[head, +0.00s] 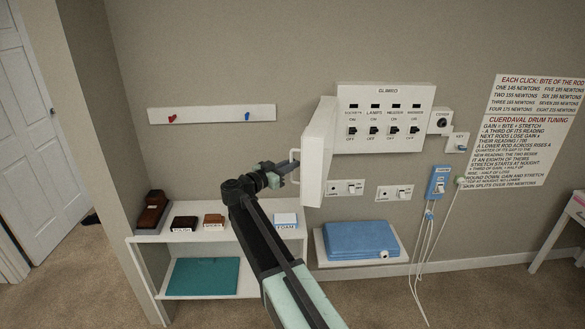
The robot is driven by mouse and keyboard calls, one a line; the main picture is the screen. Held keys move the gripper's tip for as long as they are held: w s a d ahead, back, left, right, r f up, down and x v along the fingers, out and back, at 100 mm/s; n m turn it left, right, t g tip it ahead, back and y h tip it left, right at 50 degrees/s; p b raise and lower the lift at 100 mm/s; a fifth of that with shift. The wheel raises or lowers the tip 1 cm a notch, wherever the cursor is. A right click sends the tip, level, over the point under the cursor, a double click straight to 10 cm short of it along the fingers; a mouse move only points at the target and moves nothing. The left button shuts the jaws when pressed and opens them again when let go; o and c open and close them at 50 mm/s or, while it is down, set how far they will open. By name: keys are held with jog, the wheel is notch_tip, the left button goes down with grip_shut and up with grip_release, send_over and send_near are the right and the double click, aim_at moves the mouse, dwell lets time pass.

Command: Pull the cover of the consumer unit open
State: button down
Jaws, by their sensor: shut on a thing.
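The consumer unit (383,91) is a white panel on the wall, labelled "GLIMRED", with a row of several black switches. Its white cover (320,140) is swung out from the wall at the unit's left side, seen partly edge-on, and the switches are exposed. My gripper (286,171) is at the outer face of the cover, on its left, and is shut on the cover's handle (294,164). The jaws partly hide the handle. My arm reaches up to it from the bottom of the view.
A white shelf (262,237) with small labelled blocks stands below left. A wall rail (212,114) holds red and blue hooks. Sockets (347,187), a blue switch box (438,183) with hanging cables, and a blue folded thing (360,239) on a ledge are at right.

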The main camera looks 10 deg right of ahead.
jog(key=shift+d+r, duration=0.1)
jog(key=shift+d, duration=0.1)
jog(key=c, duration=1.5)
grip_release()
jog(key=shift+w+d, duration=0.1)
jog(key=shift+d, duration=0.15)
jog(key=shift+a, duration=0.2)
jog(key=v, duration=0.7)
jog(key=shift+s+a, duration=0.2)
jog(key=shift+s, duration=0.1)
